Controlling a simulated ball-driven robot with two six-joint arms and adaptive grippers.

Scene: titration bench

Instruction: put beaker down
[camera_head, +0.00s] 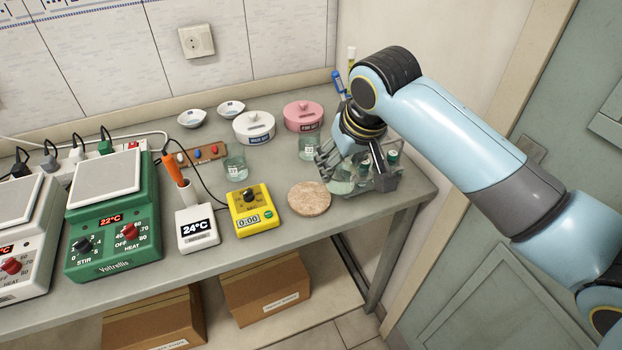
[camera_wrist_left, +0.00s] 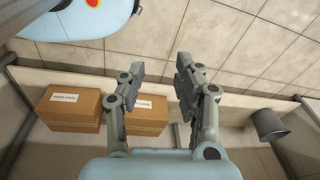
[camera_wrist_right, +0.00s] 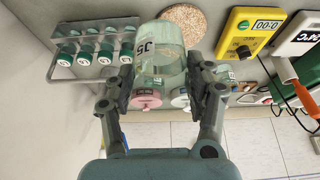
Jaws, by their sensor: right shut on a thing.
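My right gripper (camera_head: 338,165) is shut on a clear glass beaker (camera_head: 341,186) with pale greenish contents, at the right end of the bench. In the right wrist view the beaker (camera_wrist_right: 160,48) sits between the fingers of the gripper (camera_wrist_right: 162,80), its dark marking facing the camera. I cannot tell whether its base touches the bench. A round cork mat (camera_head: 309,198) lies bare just left of the beaker; it also shows in the right wrist view (camera_wrist_right: 186,18). My left gripper (camera_wrist_left: 159,75) is open and empty, away from the bench top, and out of the head view.
A rack of green-capped bottles (camera_wrist_right: 92,56) stands close beside the beaker. Two other beakers (camera_head: 234,168) (camera_head: 308,149), a white pot (camera_head: 254,128) and a pink pot (camera_head: 303,116) stand behind. A yellow timer (camera_head: 252,211) is left of the mat. Boxes (camera_wrist_left: 70,108) lie below.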

